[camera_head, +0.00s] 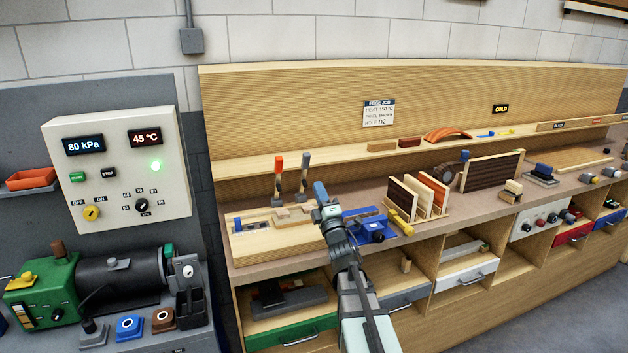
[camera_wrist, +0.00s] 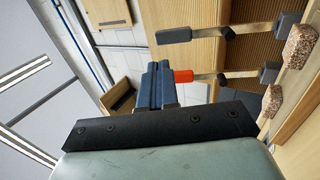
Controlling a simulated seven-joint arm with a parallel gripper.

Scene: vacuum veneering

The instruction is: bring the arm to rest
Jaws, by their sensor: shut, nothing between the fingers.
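My arm reaches up from the bottom of the head view over the front of the workbench (camera_head: 262,257). My gripper (camera_head: 319,187) is above the bench top, just right of two upright clamp levers, and appears empty. Its dark blue fingers are closed together in the wrist view (camera_wrist: 160,84). One lever has an orange-red handle (camera_head: 278,162), the other a grey handle (camera_head: 306,158). In the wrist view the orange-red handle (camera_wrist: 184,76) appears beside the fingers; I cannot tell whether they touch. The grey handle (camera_wrist: 174,35) lies farther from them.
A blue vise (camera_head: 372,229) is right of my gripper, with upright panels (camera_head: 425,193) in a rack beyond it. A control box (camera_head: 122,170) reads 80 kPa and 45 °C. A green and black pump (camera_head: 112,278) stands at left. Open cubbies and drawers lie below the bench top.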

